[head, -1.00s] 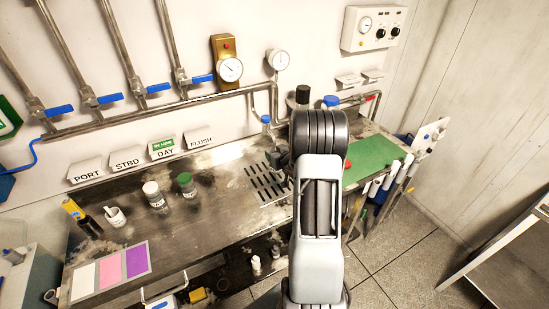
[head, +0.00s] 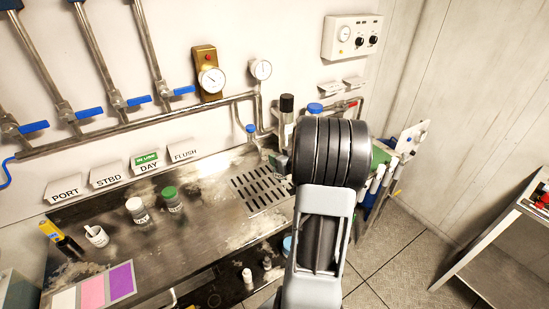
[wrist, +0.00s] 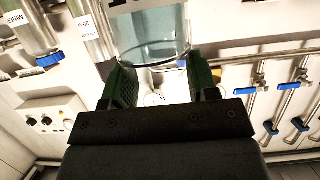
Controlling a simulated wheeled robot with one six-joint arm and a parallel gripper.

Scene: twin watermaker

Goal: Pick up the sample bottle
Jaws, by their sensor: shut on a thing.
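My gripper (wrist: 160,72) shows in the wrist view with its two green-padded fingers on either side of a clear bottle with bluish contents, the sample bottle (wrist: 152,28). The fingers are shut on its sides. The bottle's top part runs out of the picture, so its full shape is hidden. In the head view my own arm covers the gripper and the held bottle. I cannot tell from these frames whether the bottle is clear of its support.
A white-capped bottle (head: 137,210) and a green-capped bottle (head: 171,199) stand on the steel bench. A black-topped cylinder (head: 286,104) and a blue cap (head: 315,107) show behind my arm. Blue-handled valves (head: 87,113) and gauges line the wall. A grey table (head: 500,235) stands at right.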

